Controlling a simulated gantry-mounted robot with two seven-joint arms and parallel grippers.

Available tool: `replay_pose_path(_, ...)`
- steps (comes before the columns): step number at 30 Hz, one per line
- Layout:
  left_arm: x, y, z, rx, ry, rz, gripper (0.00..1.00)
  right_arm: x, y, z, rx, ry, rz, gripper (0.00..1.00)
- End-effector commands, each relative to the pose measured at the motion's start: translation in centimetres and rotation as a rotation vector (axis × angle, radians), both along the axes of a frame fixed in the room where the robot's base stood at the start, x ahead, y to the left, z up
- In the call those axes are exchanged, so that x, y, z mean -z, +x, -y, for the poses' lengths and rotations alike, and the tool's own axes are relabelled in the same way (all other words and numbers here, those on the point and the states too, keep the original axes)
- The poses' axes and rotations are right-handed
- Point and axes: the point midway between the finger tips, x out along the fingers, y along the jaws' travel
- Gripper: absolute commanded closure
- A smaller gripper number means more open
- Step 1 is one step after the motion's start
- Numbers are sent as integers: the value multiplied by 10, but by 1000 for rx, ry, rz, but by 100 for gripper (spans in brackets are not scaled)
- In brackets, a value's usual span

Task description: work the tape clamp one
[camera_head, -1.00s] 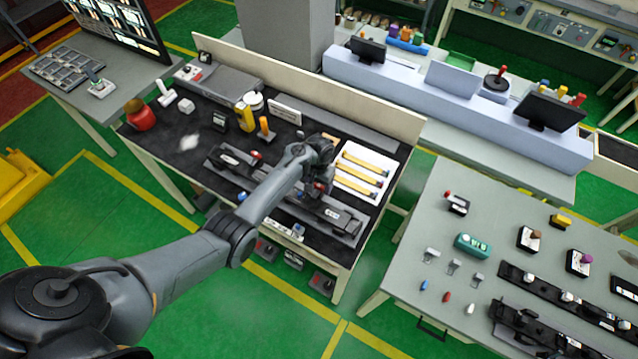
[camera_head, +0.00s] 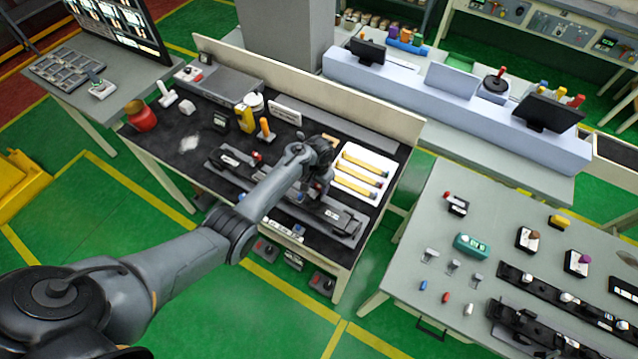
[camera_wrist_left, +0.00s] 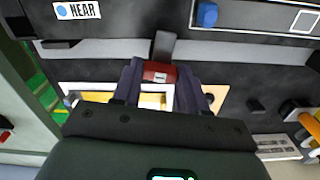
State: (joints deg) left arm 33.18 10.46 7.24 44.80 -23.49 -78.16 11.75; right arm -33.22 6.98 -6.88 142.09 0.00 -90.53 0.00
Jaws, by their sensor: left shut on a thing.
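My left gripper is over the right part of a long dark fixture (camera_head: 338,218) on the black-topped bench. In the left wrist view, the fingers of my left gripper (camera_wrist_left: 159,74) are shut on a red block (camera_wrist_left: 158,72) with a small white label, which I take to be the tape clamp's handle. A grey post (camera_wrist_left: 164,46) stands right behind the block. A "NEAR" label (camera_wrist_left: 78,10) and a blue knob (camera_wrist_left: 207,14) are on the dark parts beyond. In the head view my own wrist hides the clamp. My right gripper is not in view.
A white tray (camera_head: 392,164) with yellow strips lies just right of my left gripper. A yellow bottle-like item (camera_head: 245,118), an orange-handled tool (camera_head: 265,128) and a red pot (camera_head: 139,115) stand towards the bench's back and left. A low wall (camera_head: 300,88) runs along the back.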

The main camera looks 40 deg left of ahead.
Motion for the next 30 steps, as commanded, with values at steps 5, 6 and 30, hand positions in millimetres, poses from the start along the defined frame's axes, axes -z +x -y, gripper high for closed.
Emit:
replay_pose_path(5,-2,0,-1,150,2,-1,88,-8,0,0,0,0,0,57)
replay_pose_path(6,-2,0,-1,188,1,-2,88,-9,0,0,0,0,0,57)
replay_pose_path(30,0,0,-1,897,0,-1,88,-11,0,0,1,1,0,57)
